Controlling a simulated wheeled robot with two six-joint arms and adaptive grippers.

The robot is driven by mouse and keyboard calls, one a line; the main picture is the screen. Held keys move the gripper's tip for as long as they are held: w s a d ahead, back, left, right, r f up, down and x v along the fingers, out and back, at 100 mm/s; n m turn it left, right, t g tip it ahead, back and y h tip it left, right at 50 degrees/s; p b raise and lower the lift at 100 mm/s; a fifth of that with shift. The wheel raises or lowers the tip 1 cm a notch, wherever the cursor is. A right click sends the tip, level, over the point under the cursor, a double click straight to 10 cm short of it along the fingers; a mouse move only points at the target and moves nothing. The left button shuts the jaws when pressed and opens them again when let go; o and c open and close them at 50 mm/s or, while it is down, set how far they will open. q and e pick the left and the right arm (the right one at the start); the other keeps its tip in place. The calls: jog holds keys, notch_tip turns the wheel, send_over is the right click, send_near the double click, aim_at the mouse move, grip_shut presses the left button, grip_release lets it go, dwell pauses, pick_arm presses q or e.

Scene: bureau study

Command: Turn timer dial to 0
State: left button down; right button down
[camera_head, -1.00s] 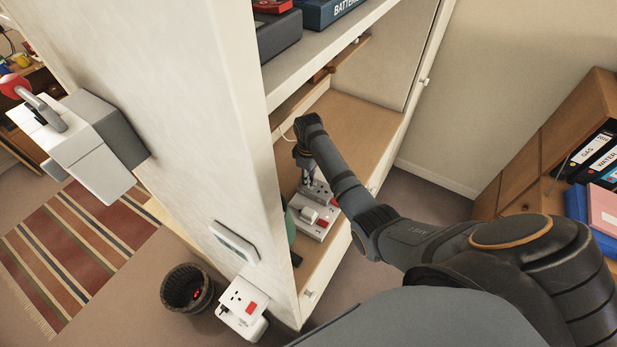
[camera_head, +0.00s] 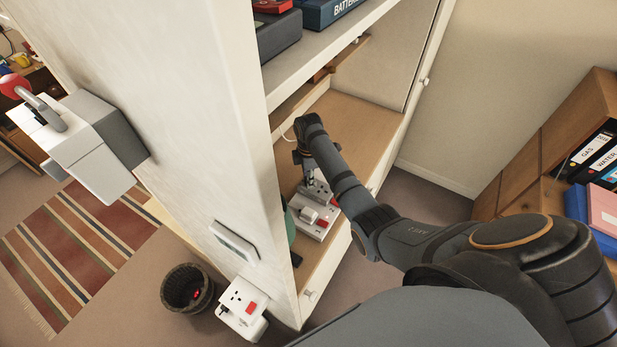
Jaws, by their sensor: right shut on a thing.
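My right gripper (camera_head: 309,182) reaches into the lower compartment of the cabinet, pointing down at the far end of a white socket block (camera_head: 307,226) with red switches. It is shut on a small part there, which I take to be the timer dial; the fingers hide it and its markings cannot be read. A pale plug-like piece (camera_head: 318,212) sits on the block, just in front of the gripper. My left gripper is not in view.
The cabinet's side panel (camera_head: 185,120) stands close left of the arm, and a shelf (camera_head: 330,55) with boxes lies above. A second socket unit (camera_head: 241,302) and a dark basket (camera_head: 187,288) are outside, lower left. The compartment floor (camera_head: 355,125) behind is clear.

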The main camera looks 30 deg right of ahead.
dwell(0.4)
jog(key=c, duration=1)
grip_release()
jog(key=shift+c, duration=0.2)
notch_tip(320, 180, up, 12)
